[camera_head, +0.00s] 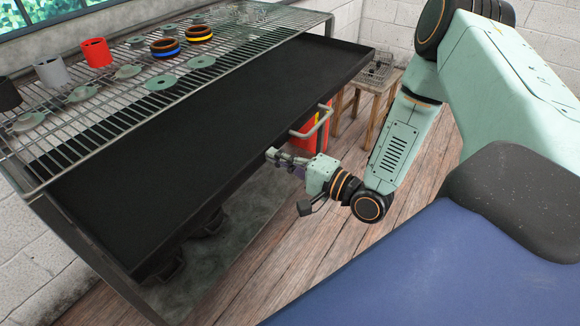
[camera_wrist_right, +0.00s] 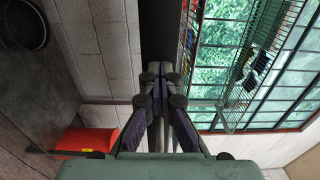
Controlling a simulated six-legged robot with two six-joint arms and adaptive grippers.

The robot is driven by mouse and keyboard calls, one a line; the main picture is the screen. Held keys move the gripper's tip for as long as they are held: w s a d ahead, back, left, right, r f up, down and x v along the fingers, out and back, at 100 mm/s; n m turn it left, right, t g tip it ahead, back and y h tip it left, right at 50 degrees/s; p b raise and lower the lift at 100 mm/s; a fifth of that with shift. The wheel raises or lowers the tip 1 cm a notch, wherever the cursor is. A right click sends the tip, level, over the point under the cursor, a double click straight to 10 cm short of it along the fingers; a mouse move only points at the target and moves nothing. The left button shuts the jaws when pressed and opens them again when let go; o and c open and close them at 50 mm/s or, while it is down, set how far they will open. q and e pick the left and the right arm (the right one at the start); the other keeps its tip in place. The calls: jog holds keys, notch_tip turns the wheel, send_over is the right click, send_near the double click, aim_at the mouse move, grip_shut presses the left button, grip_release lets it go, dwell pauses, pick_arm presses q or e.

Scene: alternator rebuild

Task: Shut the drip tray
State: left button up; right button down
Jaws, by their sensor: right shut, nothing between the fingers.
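The drip tray (camera_head: 235,120) is a wide black tray pulled out from under the wire rack of the bench. Its grey bar handle (camera_head: 318,122) stands on its front edge, toward the right end. My right gripper (camera_head: 270,154) is shut and empty, just in front of the tray's front edge, left of and below the handle. In the right wrist view the closed fingers (camera_wrist_right: 160,75) point at a dark band that seems to be the tray. Whether the fingertips touch the tray I cannot tell. My left gripper is not in view.
On the wire rack (camera_head: 110,105) stand a red cup (camera_head: 96,53), a grey cup (camera_head: 52,72), a black cup, rings and several flat discs. A wooden stool (camera_head: 373,88) holds a wire basket.

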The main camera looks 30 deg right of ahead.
aim_at(239, 145)
jog(key=b+x, duration=0.2)
jog(key=x, duration=0.1)
jog(key=b+x, duration=0.2)
jog(key=x, duration=0.2)
jog(key=b+x, duration=0.2)
jog(key=x, duration=0.2)
jog(key=shift+a+f, duration=0.15)
jog(key=shift+f, duration=0.1)
jog(key=b+x, duration=0.3)
jog(key=x, duration=0.6)
jog(key=shift+w+r, duration=0.2)
jog(key=shift+w, duration=0.2)
jog(key=shift+w+a, duration=0.25)
jog(key=shift+w, duration=0.2)
jog(key=shift+r, duration=0.3)
